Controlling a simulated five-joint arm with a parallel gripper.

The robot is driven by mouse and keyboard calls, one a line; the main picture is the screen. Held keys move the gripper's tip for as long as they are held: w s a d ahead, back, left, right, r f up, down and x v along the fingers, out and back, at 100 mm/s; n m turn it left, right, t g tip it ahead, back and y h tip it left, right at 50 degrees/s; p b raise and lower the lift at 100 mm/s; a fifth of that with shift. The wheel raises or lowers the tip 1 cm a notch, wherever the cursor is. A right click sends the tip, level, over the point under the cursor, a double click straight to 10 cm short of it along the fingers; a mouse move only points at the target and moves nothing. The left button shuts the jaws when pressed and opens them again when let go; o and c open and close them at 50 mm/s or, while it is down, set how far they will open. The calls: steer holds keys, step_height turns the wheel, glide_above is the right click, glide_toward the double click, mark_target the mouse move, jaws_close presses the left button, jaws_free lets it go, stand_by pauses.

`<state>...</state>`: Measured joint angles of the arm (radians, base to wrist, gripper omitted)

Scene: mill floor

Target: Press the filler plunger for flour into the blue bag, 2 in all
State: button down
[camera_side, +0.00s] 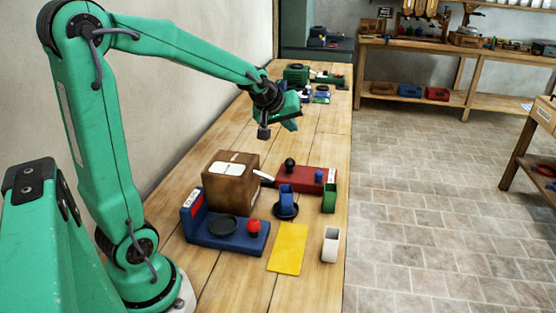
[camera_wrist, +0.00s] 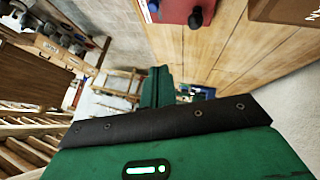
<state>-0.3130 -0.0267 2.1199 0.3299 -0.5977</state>
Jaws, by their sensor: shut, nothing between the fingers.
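The blue bag (camera_side: 286,195) stands open and upright on a round black disc (camera_side: 285,213), just right of a brown box (camera_side: 225,192). A white spout (camera_side: 263,175) sticks out of the box towards the bag. Behind the bag, a red block (camera_side: 297,178) carries a black ball knob (camera_side: 290,163) and a small blue knob (camera_side: 318,176). I cannot tell for sure which part is the plunger. The black knob (camera_wrist: 195,17) also shows in the wrist view. My gripper (camera_side: 294,120) is shut and empty, high above the bench behind these things; its fingers (camera_wrist: 158,88) show in the wrist view.
A green bag (camera_side: 329,197) and a white bag (camera_side: 330,244) stand near the bench's right edge. A blue base (camera_side: 205,236) with a black plate and red knob is in front, beside a yellow sheet (camera_side: 288,248). The mid-bench behind is clear.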

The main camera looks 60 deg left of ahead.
mark_target(288, 161)
steer(key=w+a+f+n+y, duration=0.1)
steer(key=w+a+f+n, duration=0.2)
steer(key=a, duration=0.5)
steer(key=shift+w+f+n+t, duration=0.35)
steer(key=shift+w+f, duration=0.25)
steer(key=shift+w, duration=0.55)
steer(key=shift+f, duration=0.15)
steer(key=shift+f, duration=4.3)
